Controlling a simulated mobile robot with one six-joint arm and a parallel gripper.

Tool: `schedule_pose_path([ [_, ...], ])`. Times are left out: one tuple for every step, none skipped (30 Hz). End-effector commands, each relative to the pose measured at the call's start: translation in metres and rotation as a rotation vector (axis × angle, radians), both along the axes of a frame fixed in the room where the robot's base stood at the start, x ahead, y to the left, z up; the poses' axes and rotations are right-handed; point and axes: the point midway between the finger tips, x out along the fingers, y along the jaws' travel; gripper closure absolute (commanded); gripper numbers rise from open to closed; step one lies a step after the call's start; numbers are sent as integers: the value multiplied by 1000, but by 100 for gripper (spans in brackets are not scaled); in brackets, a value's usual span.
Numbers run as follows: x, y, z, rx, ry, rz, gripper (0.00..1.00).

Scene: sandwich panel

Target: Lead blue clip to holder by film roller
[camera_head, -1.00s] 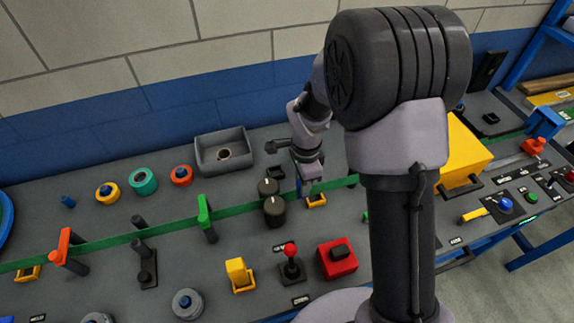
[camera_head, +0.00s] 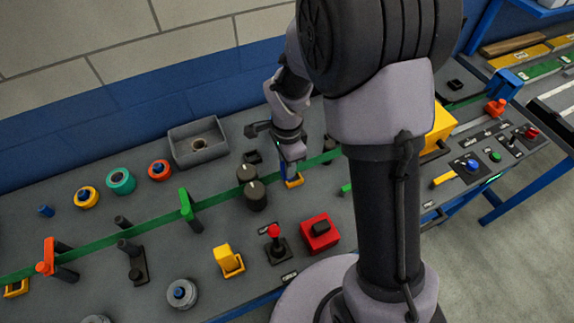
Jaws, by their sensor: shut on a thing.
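My gripper (camera_head: 291,158) is at the back middle of the bench, pointing down, shut on the blue clip (camera_head: 284,169). Only a small part of the clip shows; the fingers hide the rest. The clip is low at the green strip, right beside the two dark film rollers (camera_head: 256,195). A small yellow holder (camera_head: 295,182) is directly below the gripper. I cannot tell whether the clip touches or sits in it.
The green strip (camera_head: 225,200) crosses the bench, past a green clip (camera_head: 186,204) and an orange clip (camera_head: 47,257). A grey tray (camera_head: 198,146) stands behind. A red box (camera_head: 320,232) and red-knobbed lever (camera_head: 275,233) are in front. My arm hides the right middle.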

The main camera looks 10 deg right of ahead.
Motion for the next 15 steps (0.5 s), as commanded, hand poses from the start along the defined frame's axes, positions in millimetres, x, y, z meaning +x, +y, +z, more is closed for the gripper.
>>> schedule_pose_path([
  [0,0,8,0,-1,0,100],
  [0,0,11,0,-1,0,100],
  [0,0,15,0,-1,1,100],
  [1,0,18,0,-2,1,100],
  [1,0,21,-1,-2,1,100],
  [1,0,25,-1,-2,0,100],
  [0,0,27,-1,-1,0,100],
  [0,0,28,0,-1,0,100],
  [0,0,29,0,-1,0,100],
  [0,0,28,0,-1,0,100],
  [0,0,28,0,0,0,100],
  [0,0,27,0,0,0,100],
  [0,0,27,0,0,0,100],
  [0,0,27,0,0,0,100],
  [0,0,27,0,0,1,100],
])
